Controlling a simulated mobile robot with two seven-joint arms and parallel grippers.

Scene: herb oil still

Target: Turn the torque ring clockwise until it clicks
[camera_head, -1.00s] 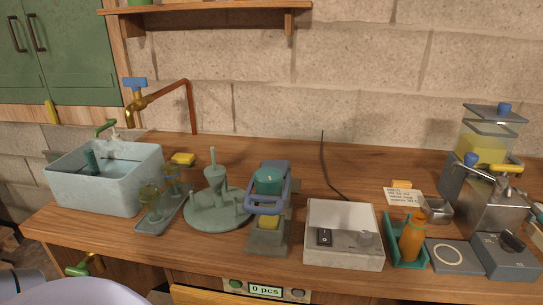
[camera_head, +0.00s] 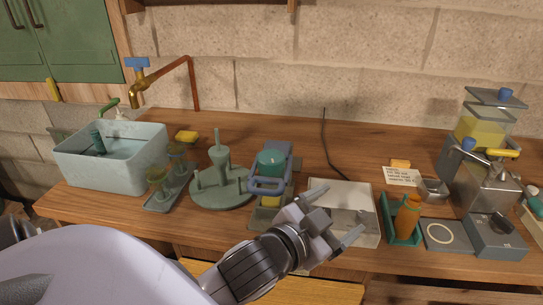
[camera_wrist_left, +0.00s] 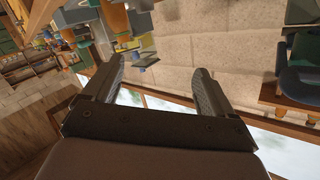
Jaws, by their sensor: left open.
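A blue ring-shaped handle (camera_head: 268,186), which looks like the torque ring, surrounds the front of a bench device with a teal cap (camera_head: 271,162) on top. The device stands mid-bench, with a yellow block low at its front. My left gripper (camera_head: 340,213) is open and empty, right of and nearer than the device, in front of the white switch box (camera_head: 365,198), which it partly hides. In the left wrist view its two fingers (camera_wrist_left: 163,82) are apart with nothing between them. My right gripper is not in view.
A green stand with a central post (camera_head: 220,187) is left of the device, then a tray with small cups (camera_head: 170,193) and a pale blue basin (camera_head: 110,158). Right are an orange bottle (camera_head: 408,219) in a teal holder and a metal machine (camera_head: 488,186).

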